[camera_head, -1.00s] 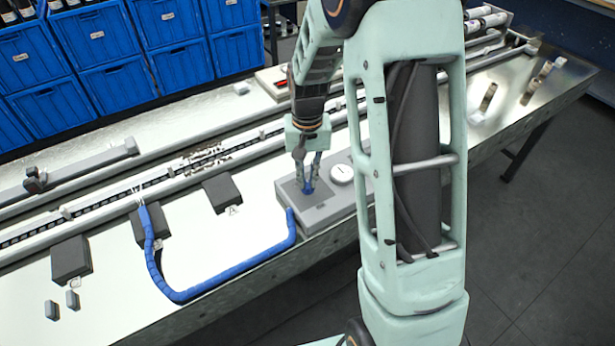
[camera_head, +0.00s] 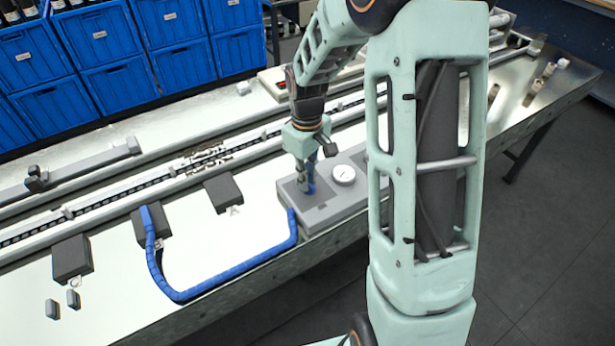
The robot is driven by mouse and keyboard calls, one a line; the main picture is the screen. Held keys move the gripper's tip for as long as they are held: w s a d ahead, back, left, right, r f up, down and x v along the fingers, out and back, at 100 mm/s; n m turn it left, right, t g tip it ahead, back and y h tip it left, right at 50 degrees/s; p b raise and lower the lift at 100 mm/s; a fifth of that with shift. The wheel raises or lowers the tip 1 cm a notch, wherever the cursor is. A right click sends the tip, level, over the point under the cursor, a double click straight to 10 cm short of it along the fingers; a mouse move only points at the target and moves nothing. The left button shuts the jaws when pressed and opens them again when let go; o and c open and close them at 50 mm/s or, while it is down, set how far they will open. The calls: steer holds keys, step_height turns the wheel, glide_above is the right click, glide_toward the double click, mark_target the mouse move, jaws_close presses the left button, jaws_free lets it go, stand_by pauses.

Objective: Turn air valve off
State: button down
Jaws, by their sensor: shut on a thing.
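The air valve is a small blue handle (camera_head: 309,187) on a grey box (camera_head: 325,208) at the front edge of the metal table. My gripper (camera_head: 307,181) points down over the box and is shut on the blue handle. Its fingers hide part of the handle, so I cannot tell the handle's exact angle. A round white gauge (camera_head: 344,175) sits on the box just right of my gripper. A blue hose (camera_head: 215,279) runs from the left end of the box to a dark block (camera_head: 150,228).
Dark blocks (camera_head: 223,194) stand on the table left of the box. A conveyor rail (camera_head: 100,210) runs along the table behind it. Blue crates (camera_head: 120,80) are stacked beyond the table. The table between the hose and the rail is mostly clear.

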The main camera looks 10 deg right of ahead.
steer(key=shift+n, duration=1.1)
steer(key=c, duration=2)
jaws_free()
step_height(320, 180, up, 12)
steer(key=shift+r, duration=0.1)
steer(key=shift+s, duration=0.1)
